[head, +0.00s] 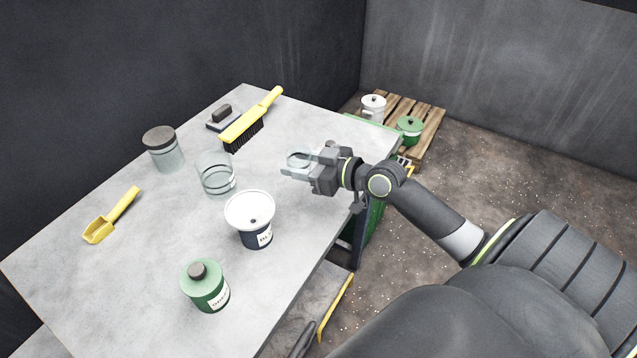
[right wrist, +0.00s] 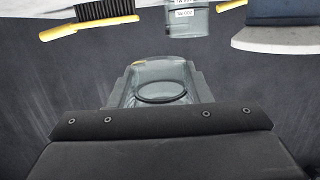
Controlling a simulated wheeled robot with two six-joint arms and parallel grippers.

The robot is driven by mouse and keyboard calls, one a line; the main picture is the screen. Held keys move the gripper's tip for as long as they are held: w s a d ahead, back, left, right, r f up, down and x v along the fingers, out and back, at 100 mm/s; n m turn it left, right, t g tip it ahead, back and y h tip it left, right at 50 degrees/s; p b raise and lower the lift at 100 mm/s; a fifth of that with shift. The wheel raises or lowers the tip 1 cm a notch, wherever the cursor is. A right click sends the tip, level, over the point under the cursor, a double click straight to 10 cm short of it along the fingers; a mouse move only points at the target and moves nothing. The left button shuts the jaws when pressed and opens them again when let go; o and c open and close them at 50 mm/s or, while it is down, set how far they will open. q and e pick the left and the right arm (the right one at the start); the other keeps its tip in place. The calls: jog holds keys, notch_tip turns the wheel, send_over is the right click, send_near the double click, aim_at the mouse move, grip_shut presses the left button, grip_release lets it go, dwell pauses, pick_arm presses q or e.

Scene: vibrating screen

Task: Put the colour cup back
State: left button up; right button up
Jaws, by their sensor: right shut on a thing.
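My right gripper (head: 298,168) is over the right part of the grey table and is shut on a small clear cup (head: 299,158). The cup's round dark rim also shows between the fingers in the right wrist view (right wrist: 160,91). The cup looks see-through, so its contents and any gap below it are hard to tell. My left gripper is not in view.
On the table (head: 155,235) stand a clear glass beaker (head: 217,178), a white-lidded dark blue tub (head: 252,215), a green bottle (head: 206,289) and a dark-lidded jar (head: 164,150). A pallet (head: 428,113) holds lidded pots.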

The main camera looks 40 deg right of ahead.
jog(key=shift+w+d+f+m+t+h, duration=0.2)
jog(key=shift+d+f, duration=0.1)
jog(key=shift+d, duration=0.25)
jog(key=shift+w+d+f+m+t+h, duration=0.1)
jog(key=shift+w+d+f+h, duration=0.15)
jog(key=shift+d, duration=0.25)
jog(key=b, duration=0.2)
send_over(307, 196)
notch_tip(307, 196, down, 4)
jog(key=shift+f, duration=0.25)
jog(key=shift+f+b, duration=0.45)
jog(key=shift+f, duration=1.85)
jog(key=shift+f, duration=0.15)
jog(key=o, duration=1.1)
jog(key=shift+c, duration=0.2)
